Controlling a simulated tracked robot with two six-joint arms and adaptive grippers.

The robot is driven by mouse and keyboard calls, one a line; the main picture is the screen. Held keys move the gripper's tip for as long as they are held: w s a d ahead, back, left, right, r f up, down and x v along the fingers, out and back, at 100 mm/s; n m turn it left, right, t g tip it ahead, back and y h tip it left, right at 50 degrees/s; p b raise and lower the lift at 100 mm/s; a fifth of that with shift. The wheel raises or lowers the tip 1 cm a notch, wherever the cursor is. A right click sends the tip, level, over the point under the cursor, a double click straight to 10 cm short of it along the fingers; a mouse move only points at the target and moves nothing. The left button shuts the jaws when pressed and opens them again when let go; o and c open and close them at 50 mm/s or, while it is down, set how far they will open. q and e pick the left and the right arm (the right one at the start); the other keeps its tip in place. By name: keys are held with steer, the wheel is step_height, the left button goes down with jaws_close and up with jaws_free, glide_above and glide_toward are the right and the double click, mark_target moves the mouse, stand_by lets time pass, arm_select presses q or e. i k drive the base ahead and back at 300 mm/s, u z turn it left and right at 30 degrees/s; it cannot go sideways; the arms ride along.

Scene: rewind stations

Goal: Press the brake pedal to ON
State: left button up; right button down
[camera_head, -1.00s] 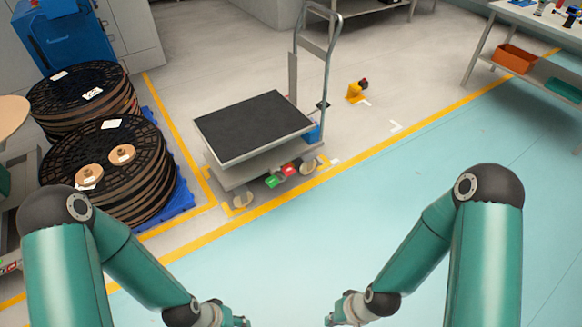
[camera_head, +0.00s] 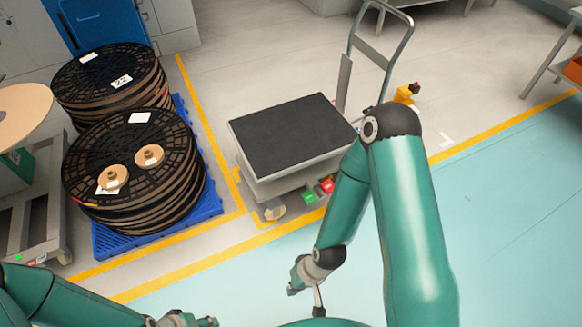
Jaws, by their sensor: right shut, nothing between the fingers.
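The lift cart has a black-topped platform (camera_head: 290,135) and a tall grey handle (camera_head: 379,12). Low on its near side are a green pedal (camera_head: 309,197) and a red pedal (camera_head: 327,186), side by side. Their markings are too small to read, so I cannot tell which is ON. My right gripper (camera_head: 292,289) is shut and empty, pointing down in front of the cart, apart from the pedals. My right arm hides the cart's right end. My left gripper (camera_head: 212,322) is at the bottom edge, partly cut off; its jaws are unclear.
Stacked black reels (camera_head: 130,160) stand on a blue pallet (camera_head: 115,240) left of the cart. A yellow device (camera_head: 404,95) sits on the floor behind the cart. Yellow floor lines (camera_head: 235,228) run around the cart. The pale blue floor in front is free.

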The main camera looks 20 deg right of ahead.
mark_target(312, 196)
steer(key=z, duration=0.05)
steer(key=i, duration=1.25)
steer(key=z, duration=0.65)
